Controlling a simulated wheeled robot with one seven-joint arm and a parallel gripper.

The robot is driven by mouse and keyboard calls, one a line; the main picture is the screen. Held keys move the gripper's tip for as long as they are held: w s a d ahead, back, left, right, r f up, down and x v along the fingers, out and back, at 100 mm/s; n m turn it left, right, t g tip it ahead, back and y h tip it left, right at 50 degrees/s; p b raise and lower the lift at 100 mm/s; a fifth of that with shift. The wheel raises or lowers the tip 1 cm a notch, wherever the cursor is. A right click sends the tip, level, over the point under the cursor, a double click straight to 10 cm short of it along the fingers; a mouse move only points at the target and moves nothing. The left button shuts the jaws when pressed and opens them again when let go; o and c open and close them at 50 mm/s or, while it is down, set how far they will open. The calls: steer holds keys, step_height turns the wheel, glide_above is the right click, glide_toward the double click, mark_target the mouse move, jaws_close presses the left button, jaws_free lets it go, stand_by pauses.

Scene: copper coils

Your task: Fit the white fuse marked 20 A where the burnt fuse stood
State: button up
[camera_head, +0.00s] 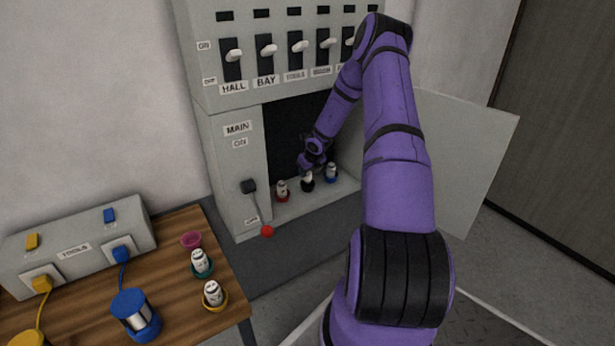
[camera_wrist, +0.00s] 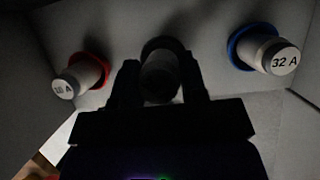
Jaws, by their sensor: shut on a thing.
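My gripper (camera_wrist: 160,88) is inside the cabinet's lower compartment, its two fingers shut around the middle fuse (camera_wrist: 160,78). That fuse looks pale in the head view (camera_head: 308,176) and stands at a black socket between two others. It is in shadow in the wrist view; its marking is hidden, so I cannot tell its rating or whether it is burnt. On the table, one white fuse (camera_head: 201,261) stands in a teal holder and another (camera_head: 213,292) in a yellow holder; their markings are too small to read. A pink holder (camera_head: 191,240) beside them looks empty.
A fuse marked 10 A (camera_wrist: 70,82) on a red socket is close left of my gripper; one marked 32 A (camera_wrist: 272,52) on a blue socket is close right. The cabinet door (camera_head: 470,150) hangs open at right. The MAIN lever (camera_head: 258,208) points down.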

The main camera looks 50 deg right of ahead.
mark_target(307, 177)
steer(key=shift+f, duration=1.2)
steer(key=shift+f, duration=0.3)
steer(key=o, duration=0.9)
steer(key=shift+r, duration=0.1)
steer(key=shift+r, duration=0.25)
steer(key=v, duration=1.2)
steer(key=shift+s, duration=0.1)
steer(key=shift+f, duration=0.1)
